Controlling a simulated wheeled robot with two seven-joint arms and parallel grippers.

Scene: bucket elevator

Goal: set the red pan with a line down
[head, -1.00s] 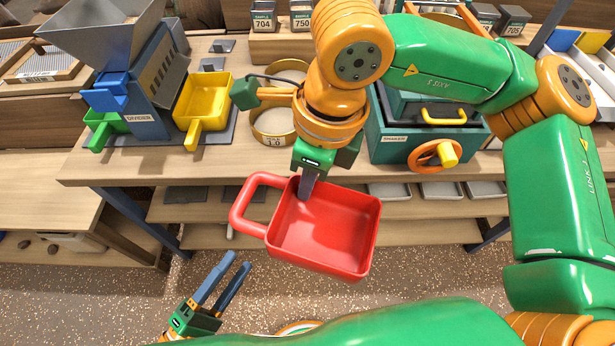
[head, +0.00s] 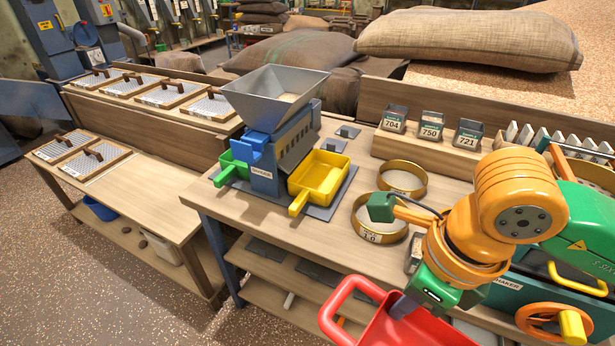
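The red pan (head: 412,332) is at the bottom edge of the head view, in front of the workbench and partly cut off by the frame. Its loop handle (head: 345,297) points up and left. My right gripper (head: 403,305) is shut on the pan's near-handle wall, its dark fingers reaching down into the pan. No line shows on the visible part of the pan. My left gripper is out of view.
A blue divider (head: 275,150) with a grey hopper stands on the bench (head: 265,230), a green pan (head: 231,167) and a yellow pan (head: 320,176) at its sides. Brass sieve rings (head: 380,222) and a teal shaker (head: 515,290) are to the right. A lower table (head: 130,190) with mesh trays is left.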

